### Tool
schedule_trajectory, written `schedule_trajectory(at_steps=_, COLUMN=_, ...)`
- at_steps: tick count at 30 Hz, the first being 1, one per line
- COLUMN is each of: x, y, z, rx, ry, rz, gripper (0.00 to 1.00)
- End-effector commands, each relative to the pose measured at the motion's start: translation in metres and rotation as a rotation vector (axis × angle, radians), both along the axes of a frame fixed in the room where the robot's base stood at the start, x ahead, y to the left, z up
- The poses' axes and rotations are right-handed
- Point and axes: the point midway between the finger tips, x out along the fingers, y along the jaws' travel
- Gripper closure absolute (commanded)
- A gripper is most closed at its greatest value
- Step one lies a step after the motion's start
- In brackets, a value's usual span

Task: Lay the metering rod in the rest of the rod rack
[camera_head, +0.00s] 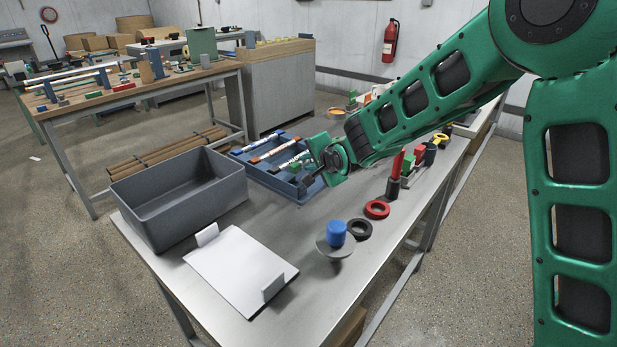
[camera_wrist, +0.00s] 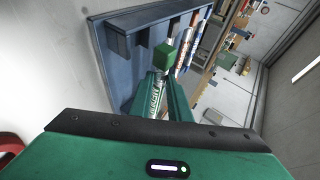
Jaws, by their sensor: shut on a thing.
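My gripper (camera_head: 322,160) is over the right side of the blue rod rack (camera_head: 290,189) in the head view. In the wrist view, my gripper (camera_wrist: 166,88) is shut on the metering rod (camera_wrist: 157,103), a pale rod with dark lettering and a green block at its end. The rod also shows in the head view (camera_head: 293,162), lying across the rack from above. Whether it touches the rest is hard to tell. The rack's blue wall (camera_wrist: 115,58) rises to the left of the rod in the wrist view. Other rods with orange bands (camera_wrist: 185,50) lie beside it.
A grey bin (camera_head: 180,200) stands left of the rack. A white plate (camera_head: 240,268) and a blue-topped weight (camera_head: 336,235) are at the front. Rings (camera_head: 377,209) and upright tools (camera_head: 393,185) line the right edge. Bare table lies between.

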Motion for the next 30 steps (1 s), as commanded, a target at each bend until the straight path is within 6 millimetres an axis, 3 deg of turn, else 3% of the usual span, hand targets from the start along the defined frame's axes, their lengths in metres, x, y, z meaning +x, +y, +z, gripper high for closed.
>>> schedule_trajectory(at_steps=5, x=-0.005, y=-0.003, z=-0.006, rx=0.000, ry=0.000, rz=-0.001, gripper=1.00)
schedule_trajectory(at_steps=13, x=-0.005, y=-0.003, z=-0.040, rx=-0.001, ry=0.000, rz=-0.001, gripper=1.00)
schedule_trajectory(at_steps=20, x=-0.005, y=-0.003, z=-0.043, rx=0.001, ry=-0.001, rz=-0.001, gripper=1.00)
schedule_trajectory(at_steps=21, x=-0.005, y=-0.003, z=-0.043, rx=0.000, ry=0.000, rz=-0.001, gripper=0.76)
schedule_trajectory(at_steps=23, x=-0.005, y=-0.003, z=-0.043, rx=0.001, ry=0.000, rz=-0.001, gripper=0.65)
schedule_trajectory(at_steps=30, x=-0.005, y=-0.003, z=-0.043, rx=0.001, ry=0.000, rz=-0.001, gripper=0.65)
